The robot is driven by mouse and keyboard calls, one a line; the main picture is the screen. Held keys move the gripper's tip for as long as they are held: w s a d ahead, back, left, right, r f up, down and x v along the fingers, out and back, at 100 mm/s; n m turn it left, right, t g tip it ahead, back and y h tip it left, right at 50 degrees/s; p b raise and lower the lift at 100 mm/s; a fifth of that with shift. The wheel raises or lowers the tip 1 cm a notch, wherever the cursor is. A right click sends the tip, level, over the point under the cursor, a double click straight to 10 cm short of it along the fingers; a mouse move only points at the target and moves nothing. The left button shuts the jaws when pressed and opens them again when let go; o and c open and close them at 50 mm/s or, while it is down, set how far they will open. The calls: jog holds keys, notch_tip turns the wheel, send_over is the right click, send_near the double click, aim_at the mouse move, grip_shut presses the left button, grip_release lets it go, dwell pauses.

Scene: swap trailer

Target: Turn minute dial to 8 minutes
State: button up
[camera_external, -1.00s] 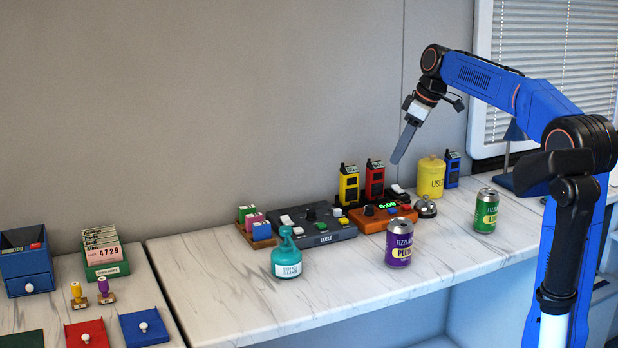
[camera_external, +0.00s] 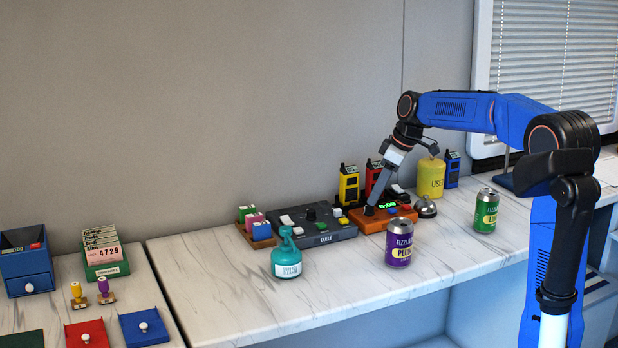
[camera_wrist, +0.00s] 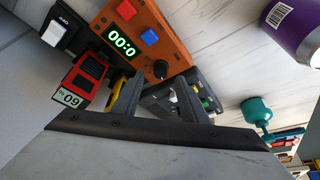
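The orange timer box (camera_external: 372,226) stands on the counter, with a green lit display (camera_wrist: 124,41) that reads 0:00, upside down in the wrist view. Its black minute dial (camera_wrist: 160,69) shows between and just beyond my fingertips in the wrist view. A blue button (camera_wrist: 149,37) and a red button (camera_wrist: 126,10) sit on the same face. My gripper (camera_wrist: 158,80) is open, pointing down, with one finger on each side of the dial in the picture. Whether the fingers touch the dial cannot be told. In the external view my gripper (camera_external: 369,207) hides the dial.
A dark panel (camera_external: 318,236) with switches stands left of the timer. Red (camera_external: 374,171) and yellow (camera_external: 348,184) handheld devices stand behind. A bell (camera_external: 426,208) is at right. A purple can (camera_external: 399,243) and teal bottle (camera_external: 286,257) stand in front. The front counter is mostly clear.

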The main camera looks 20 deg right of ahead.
aim_at(371, 211)
jog(key=shift+x, duration=1.85)
grip_shut()
